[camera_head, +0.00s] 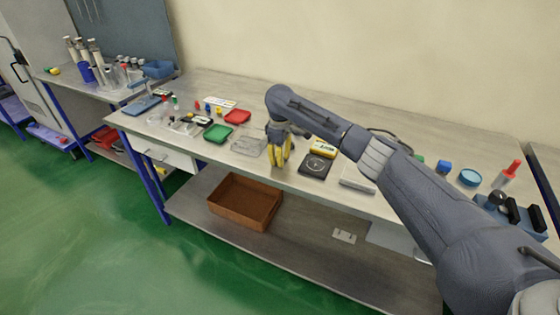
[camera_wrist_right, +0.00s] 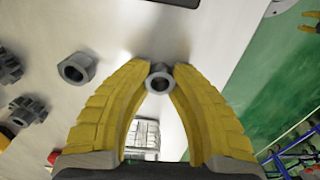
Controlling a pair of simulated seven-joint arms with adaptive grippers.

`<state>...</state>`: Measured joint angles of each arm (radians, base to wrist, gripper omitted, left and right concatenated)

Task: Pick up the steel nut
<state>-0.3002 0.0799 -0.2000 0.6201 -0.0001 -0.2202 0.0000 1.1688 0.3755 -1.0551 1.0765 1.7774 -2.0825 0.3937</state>
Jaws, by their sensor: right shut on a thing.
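My right gripper (camera_head: 279,164) has yellow fingers and hangs low over the front part of the workbench. In the right wrist view its fingertips (camera_wrist_right: 160,76) are closed on a small grey metal ring-shaped piece, the steel nut (camera_wrist_right: 159,88), with its dark hole facing the camera. The fingers hide the nut in the head view. A second grey hex nut (camera_wrist_right: 76,68) lies apart on the light surface, left of the fingers in the wrist view. Yellow finger parts, apparently my left gripper's, are cut off at the wrist view's top right corner.
Dark gear-like parts (camera_wrist_right: 28,110) lie left in the wrist view. Around the gripper on the bench are a green tray (camera_head: 217,133), a red tray (camera_head: 237,117), a clear container (camera_head: 249,146) and a black scale (camera_head: 316,165). A brown bin (camera_head: 245,201) sits on the lower shelf.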

